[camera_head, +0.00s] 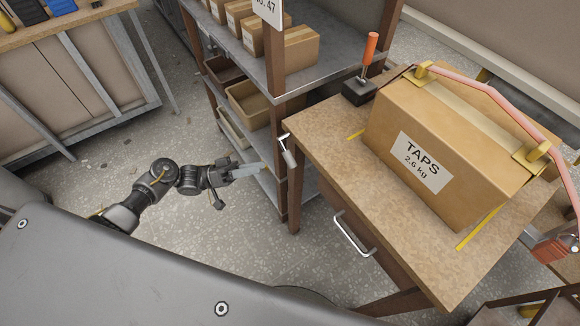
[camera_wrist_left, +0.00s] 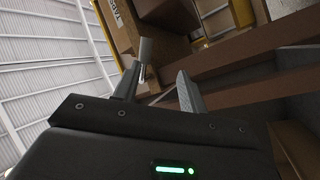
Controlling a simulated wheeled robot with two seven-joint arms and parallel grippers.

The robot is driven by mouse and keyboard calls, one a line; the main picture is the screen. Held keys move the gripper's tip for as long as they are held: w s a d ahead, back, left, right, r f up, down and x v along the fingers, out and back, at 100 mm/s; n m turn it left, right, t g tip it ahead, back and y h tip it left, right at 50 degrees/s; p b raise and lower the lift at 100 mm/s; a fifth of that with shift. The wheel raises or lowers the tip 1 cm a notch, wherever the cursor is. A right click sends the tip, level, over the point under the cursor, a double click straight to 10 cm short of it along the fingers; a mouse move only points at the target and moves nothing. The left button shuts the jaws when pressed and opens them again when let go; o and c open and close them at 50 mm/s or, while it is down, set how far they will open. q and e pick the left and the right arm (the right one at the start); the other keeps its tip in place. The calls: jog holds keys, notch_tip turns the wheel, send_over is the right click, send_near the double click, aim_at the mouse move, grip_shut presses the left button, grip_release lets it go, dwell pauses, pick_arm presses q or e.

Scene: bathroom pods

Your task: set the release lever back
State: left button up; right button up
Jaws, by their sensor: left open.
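A small metal lever with a pale grey cylindrical handle (camera_head: 289,158) is fixed at the left edge of the wooden bench (camera_head: 330,150) and hangs down there. In the left wrist view its handle (camera_wrist_left: 146,50) shows just beyond the fingers, close to the left one. A second lever with an orange grip (camera_head: 371,48) stands nearly upright on a black block at the bench's back corner. I cannot tell by label which is the release lever. My left gripper (camera_head: 254,169) is open and empty, left of the hanging lever; its fingers also show in the wrist view (camera_wrist_left: 157,88).
A carton labelled TAPS (camera_head: 415,150) sits on the bench under a pink strap (camera_head: 490,95) with brass corner pieces. A metal shelf (camera_head: 300,75) with boxes and bins stands behind my left gripper. A drawer handle (camera_head: 352,235) juts from the bench front. Speckled floor (camera_head: 190,130) is open on the left.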

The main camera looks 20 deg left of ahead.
aim_at(289, 160)
pick_arm(q)
jog(key=shift+m+g+h, duration=0.3)
jog(key=shift+g, duration=0.2)
jog(key=p+x, duration=0.1)
jog(key=x, duration=0.2)
jog(key=r+x, duration=0.1)
jog(key=x, duration=0.3)
jog(key=r+p+x, duration=0.1)
jog(key=x, duration=0.3)
jog(key=shift+s+a+p, duration=0.1)
jog(key=shift+s+p, duration=0.2)
jog(key=shift+s, duration=0.05)
pick_arm(e)
jog(key=s+d+f, duration=0.2)
jog(key=s+d, duration=0.2)
jog(key=s, duration=0.2)
jog(key=shift+s+f+h, duration=0.3)
jog(key=shift+s+f, duration=0.05)
jog(key=shift+s, duration=0.05)
pick_arm(q)
jog(key=shift+c, duration=0.3)
grip_shut()
